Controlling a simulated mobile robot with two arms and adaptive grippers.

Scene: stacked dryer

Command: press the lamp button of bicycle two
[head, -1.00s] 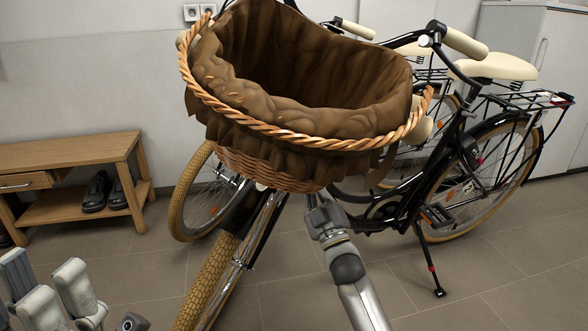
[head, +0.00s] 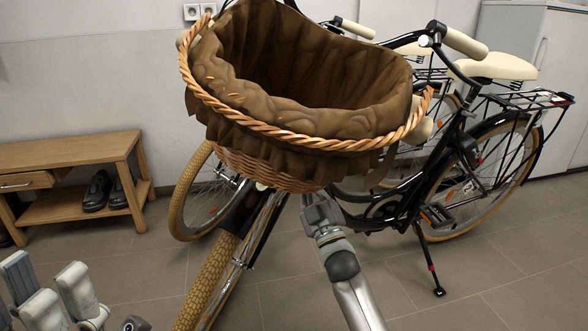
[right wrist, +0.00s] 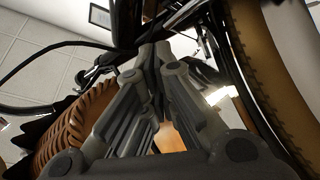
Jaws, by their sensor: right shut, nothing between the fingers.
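The nearest bicycle is black with a tan front tyre (head: 208,285) and a large lined wicker basket (head: 290,142) over its front. A small pale part (head: 261,187) shows under the basket; I cannot tell if it is the lamp. No lamp button can be made out. My right gripper (head: 314,200) is just below the basket's lower right side, beside the front frame, with its tips partly hidden under the basket. In the right wrist view my right gripper (right wrist: 153,52) is shut and empty, close to dark bicycle parts. My left gripper (head: 46,272) is open and empty at the lower left.
A second bicycle, with a cream saddle (head: 498,66), stands close behind, their frames overlapping in view. A wooden bench (head: 75,170) with black shoes (head: 97,191) stands at the left wall. The tiled floor (head: 490,265) is clear at lower right.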

